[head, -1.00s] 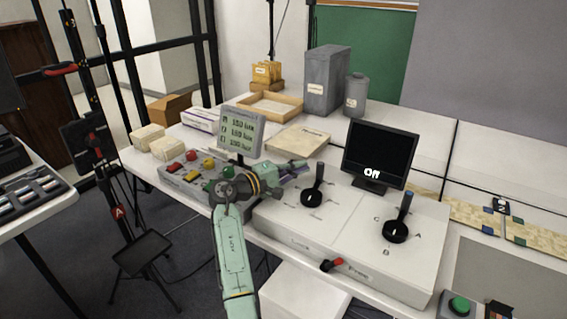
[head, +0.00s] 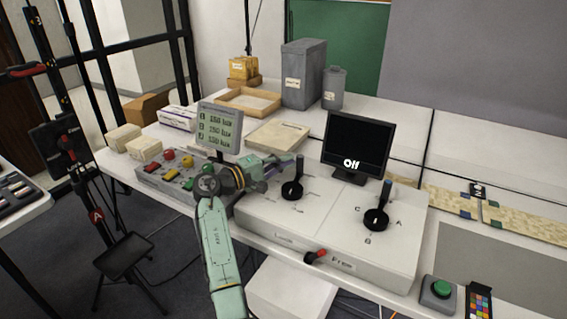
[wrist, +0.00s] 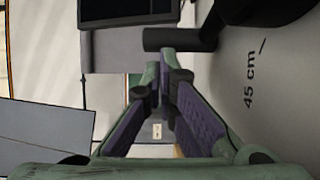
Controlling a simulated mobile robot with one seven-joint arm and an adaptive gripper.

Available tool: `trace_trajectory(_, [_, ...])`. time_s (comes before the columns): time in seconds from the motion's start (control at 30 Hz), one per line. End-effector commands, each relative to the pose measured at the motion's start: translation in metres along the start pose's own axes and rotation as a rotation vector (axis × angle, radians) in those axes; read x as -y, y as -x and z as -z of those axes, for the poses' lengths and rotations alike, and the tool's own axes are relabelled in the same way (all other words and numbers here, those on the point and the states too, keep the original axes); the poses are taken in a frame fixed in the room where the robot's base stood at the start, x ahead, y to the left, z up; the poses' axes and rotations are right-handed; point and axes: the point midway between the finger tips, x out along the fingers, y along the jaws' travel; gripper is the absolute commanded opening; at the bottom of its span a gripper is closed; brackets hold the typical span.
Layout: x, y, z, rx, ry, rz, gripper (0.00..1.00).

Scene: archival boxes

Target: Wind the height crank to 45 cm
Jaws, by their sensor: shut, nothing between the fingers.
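The left crank (head: 293,190) is a black disc with an upright black handle on the left half of a white panel box (head: 262,212). In the wrist view, a black handle (wrist: 175,39) and part of a dark round base (wrist: 262,8) show at the upper right, beside a printed "45 cm" mark (wrist: 249,80) with a short tick line. My gripper (head: 289,165) is just left of and behind this crank, above the panel.
A second crank (head: 376,219), with letters A, B and C around it, stands to the right. A monitor (head: 357,145) reading "Off" stands behind. A button box (head: 180,175) and a lux display (head: 219,128) are at left. A red-handled lever (head: 315,256) projects from the panel front.

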Motion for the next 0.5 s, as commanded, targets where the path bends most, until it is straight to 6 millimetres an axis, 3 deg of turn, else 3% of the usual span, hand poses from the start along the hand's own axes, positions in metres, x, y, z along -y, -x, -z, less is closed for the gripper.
trace_trajectory(0.5, [0.001,-0.012,-0.006,0.069,0.0,-0.001,0.0])
